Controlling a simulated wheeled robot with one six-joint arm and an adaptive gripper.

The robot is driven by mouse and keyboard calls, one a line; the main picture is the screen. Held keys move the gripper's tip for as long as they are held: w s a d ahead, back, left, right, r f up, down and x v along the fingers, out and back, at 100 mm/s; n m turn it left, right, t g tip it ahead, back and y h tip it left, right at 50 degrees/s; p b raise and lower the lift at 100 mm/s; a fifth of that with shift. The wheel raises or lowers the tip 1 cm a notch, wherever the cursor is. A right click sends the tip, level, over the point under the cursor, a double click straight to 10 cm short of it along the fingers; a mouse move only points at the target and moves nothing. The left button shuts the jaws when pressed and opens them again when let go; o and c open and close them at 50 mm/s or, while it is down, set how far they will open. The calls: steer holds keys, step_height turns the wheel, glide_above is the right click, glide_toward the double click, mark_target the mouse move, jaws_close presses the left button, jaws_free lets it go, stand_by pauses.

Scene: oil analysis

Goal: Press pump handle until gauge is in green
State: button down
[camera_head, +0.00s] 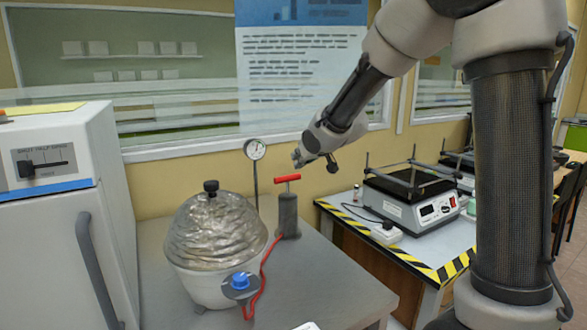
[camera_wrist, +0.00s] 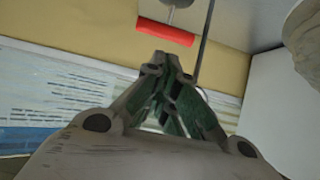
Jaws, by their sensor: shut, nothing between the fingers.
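The pump (camera_head: 288,213) is a dark grey upright cylinder on the grey table, with a red T-shaped handle (camera_head: 287,179) raised on a short rod. The handle also shows at the top of the wrist view (camera_wrist: 165,32). The round white gauge (camera_head: 255,149) stands on a thin post left of the pump; its small needle and colour zones are too small to read. My gripper (camera_head: 299,158) is shut and empty, above and slightly right of the handle, apart from it. In the wrist view my fingertips (camera_wrist: 160,60) are together close to the handle.
A foil-covered white vessel (camera_head: 217,240) with a black knob stands left of the pump. A blue valve knob (camera_head: 240,280) and red hose (camera_head: 262,275) lie in front. A white cabinet (camera_head: 60,200) is at left. A hazard-striped table (camera_head: 425,270) with a shaker device (camera_head: 412,197) is at right.

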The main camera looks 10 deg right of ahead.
steer(key=v, duration=0.3)
steer(key=shift+s+r, duration=0.2)
stand_by(0.7)
steer(key=s+d+f+g+h, duration=0.2)
steer(key=s+d+f+g, duration=0.15)
steer(key=s, duration=0.35)
steer(key=s+d+f+g+h, duration=0.1)
steer(key=s+d+f+g, duration=0.1)
steer(key=s+d+f, duration=0.4)
steer(key=s+d+r+m, duration=0.1)
steer(key=s+d+r, duration=0.1)
steer(key=s, duration=0.6)
steer(key=s+d+r+m, duration=0.1)
steer(key=s+d+r, duration=0.1)
steer(key=s, duration=0.5)
steer(key=s+d+r+m, duration=0.1)
steer(key=s+d+r, duration=0.1)
steer(key=s, duration=0.6)
steer(key=shift+s+r+m+g, duration=0.3)
steer(key=shift+r+g, duration=0.15)
steer(key=shift+r, duration=0.2)
